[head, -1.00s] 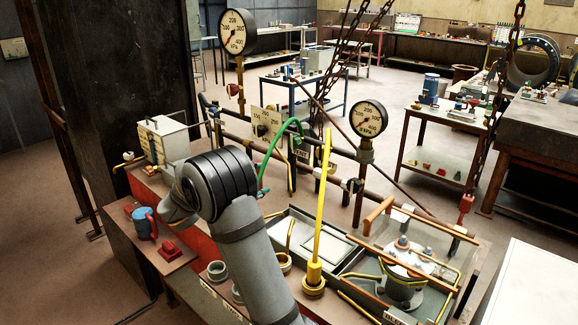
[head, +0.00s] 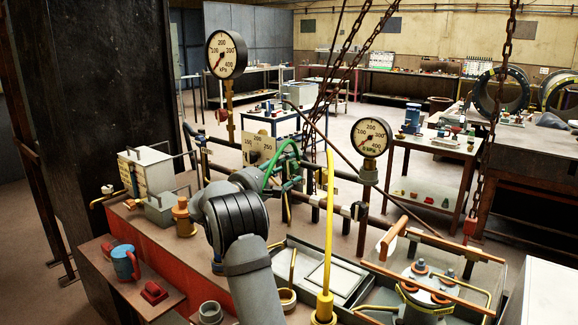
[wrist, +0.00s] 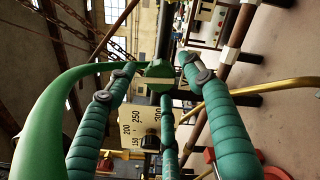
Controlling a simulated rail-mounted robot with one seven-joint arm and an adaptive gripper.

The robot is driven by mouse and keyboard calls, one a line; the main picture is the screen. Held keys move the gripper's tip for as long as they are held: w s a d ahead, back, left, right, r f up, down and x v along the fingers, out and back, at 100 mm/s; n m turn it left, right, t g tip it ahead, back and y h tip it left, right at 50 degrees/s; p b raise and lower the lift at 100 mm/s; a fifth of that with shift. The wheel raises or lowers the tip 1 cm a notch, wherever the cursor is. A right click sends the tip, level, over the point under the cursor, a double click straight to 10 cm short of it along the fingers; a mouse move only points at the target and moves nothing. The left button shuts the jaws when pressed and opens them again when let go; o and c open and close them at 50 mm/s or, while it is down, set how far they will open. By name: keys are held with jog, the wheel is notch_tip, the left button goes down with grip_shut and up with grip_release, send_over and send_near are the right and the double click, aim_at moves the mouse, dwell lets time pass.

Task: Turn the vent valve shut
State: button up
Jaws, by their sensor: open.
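In the wrist view my gripper (wrist: 158,66) is open, with teal ribbed fingers reaching forward on the left and right. A dark green fitting (wrist: 159,73) shows between the fingertips; I cannot tell whether they touch it. A teal ribbed length runs below it; I cannot tell whether it is a pipe or part of the gripper. A pale number plate (wrist: 140,126) with a dark knob is behind. No readable label identifies the vent valve.
Two dial gauges (head: 226,54) (head: 371,136) stand above the pipework. A tall yellow rod (head: 328,235) rises in front. Chains (head: 492,120) hang at right.

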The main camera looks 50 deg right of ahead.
jog(key=shift+d, duration=0.9)
jog(key=c, duration=0.3)
jog(key=c, duration=0.8)
jog(key=shift+c, duration=0.4)
